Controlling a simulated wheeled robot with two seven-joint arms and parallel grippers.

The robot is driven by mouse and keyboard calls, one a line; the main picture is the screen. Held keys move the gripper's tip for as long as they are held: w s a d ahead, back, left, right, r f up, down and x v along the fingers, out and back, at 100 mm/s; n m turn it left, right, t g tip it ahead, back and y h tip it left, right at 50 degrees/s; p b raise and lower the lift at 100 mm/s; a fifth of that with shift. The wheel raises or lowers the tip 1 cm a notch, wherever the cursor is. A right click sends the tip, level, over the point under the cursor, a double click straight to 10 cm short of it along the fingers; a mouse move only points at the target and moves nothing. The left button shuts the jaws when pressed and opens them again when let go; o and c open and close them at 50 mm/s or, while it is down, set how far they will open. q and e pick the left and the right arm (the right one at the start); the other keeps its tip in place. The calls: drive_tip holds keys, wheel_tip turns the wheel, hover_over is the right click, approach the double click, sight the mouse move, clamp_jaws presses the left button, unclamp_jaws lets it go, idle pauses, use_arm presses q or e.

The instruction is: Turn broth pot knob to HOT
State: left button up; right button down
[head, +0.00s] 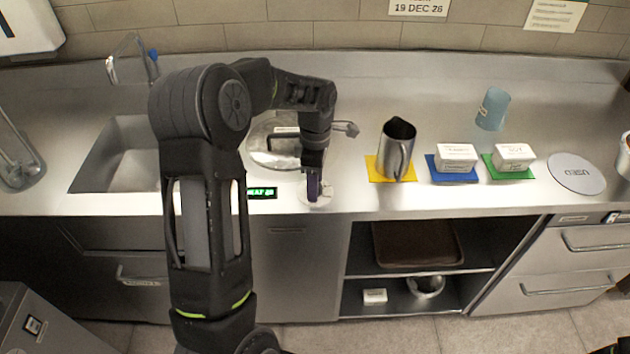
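The broth pot (262,150) is set into the steel counter and is partly hidden behind my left arm. A pale round knob (318,201) sits at the counter's front edge, right of a small black display (262,193) with green lettering that my arm partly covers. My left gripper (313,190) points down at the knob, with its fingertips at or just above it. I cannot tell whether the fingers touch or grip it, or which setting the knob is at.
A metal pitcher (397,148) stands on a yellow mat (374,168). White boxes (456,154) rest on blue and green mats. A blue cup (492,109) and a round grey disc (577,174) are further right. A sink (125,160) is at left. Open shelves are below the counter.

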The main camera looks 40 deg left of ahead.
use_arm(q)
clamp_jaws()
idle(0.3)
